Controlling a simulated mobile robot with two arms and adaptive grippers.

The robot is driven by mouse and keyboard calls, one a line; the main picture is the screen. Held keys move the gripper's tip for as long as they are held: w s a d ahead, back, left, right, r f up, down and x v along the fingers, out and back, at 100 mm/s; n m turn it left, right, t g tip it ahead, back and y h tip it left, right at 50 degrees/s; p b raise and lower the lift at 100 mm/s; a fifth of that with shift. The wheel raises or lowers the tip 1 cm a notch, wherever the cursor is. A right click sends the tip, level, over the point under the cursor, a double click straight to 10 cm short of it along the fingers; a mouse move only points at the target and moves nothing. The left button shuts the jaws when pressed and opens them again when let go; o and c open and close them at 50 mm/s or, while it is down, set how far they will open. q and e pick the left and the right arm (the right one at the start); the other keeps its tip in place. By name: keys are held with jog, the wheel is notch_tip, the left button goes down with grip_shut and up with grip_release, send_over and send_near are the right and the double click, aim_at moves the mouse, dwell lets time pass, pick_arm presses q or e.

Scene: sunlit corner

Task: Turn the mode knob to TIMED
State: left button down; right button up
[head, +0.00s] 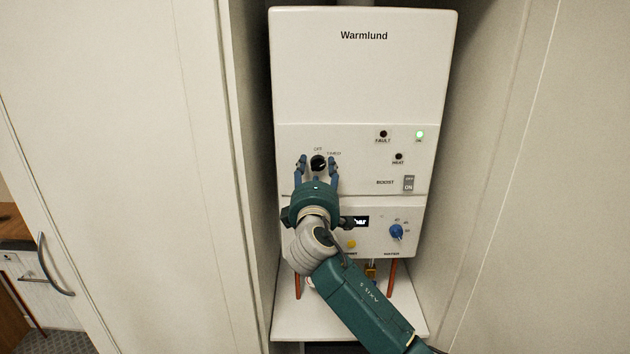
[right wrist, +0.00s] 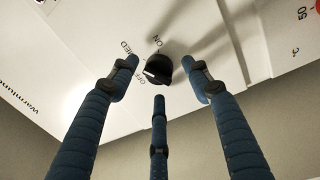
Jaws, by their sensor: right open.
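The black mode knob (head: 318,163) is on the white Warmlund boiler panel, with OFF printed above it and TIMED at its upper right. In the right wrist view the knob (right wrist: 158,70) shows a white mark that appears to face the OFF label. ON and part of TIMED also show there. My right gripper (head: 317,166) is open, with its three fingers spread around the knob. In the right wrist view the fingers (right wrist: 160,85) look apart from the knob; contact cannot be told for certain. My left gripper is not in view.
The boiler (head: 364,75) hangs in a narrow recess between pale cabinet panels. A BOOST switch (head: 408,183), a lit green lamp (head: 420,134) and a blue water dial (head: 396,231) are to the right. A small display (head: 361,221) is beside my wrist.

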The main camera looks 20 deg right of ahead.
jog(key=v, duration=1.1)
jog(key=shift+a, duration=0.2)
jog(key=shift+s, duration=0.15)
notch_tip(320, 180, down, 40)
jog(key=s+g+y+b, duration=0.2)
jog(key=g+y+b, duration=0.15)
jog(key=g, duration=0.25)
jog(key=s+d+f+m+g+b, duration=0.15)
jog(key=s+f, duration=0.25)
jog(key=f, duration=0.4)
jog(key=s+f+m+g, duration=0.15)
jog(key=s+f, duration=0.25)
jog(key=f, duration=0.5)
jog(key=s+d+f+m+g+y+b, duration=0.2)
jog(key=s+f+m+g, duration=0.25)
jog(key=s+f, duration=1.85)
jog(key=s+d+f+m+g+b, duration=0.1)
jog(key=s+f+m, duration=0.1)
jog(key=s, duration=1)
jog(key=s+f+m+g, duration=0.1)
jog(key=s+f, duration=0.4)
jog(key=s, duration=0.8)
jog(key=shift+s+d+f+m+g+b, duration=0.3)
jog(key=shift+d+m+g+b, duration=0.05)
jog(key=shift+g, duration=0.3)
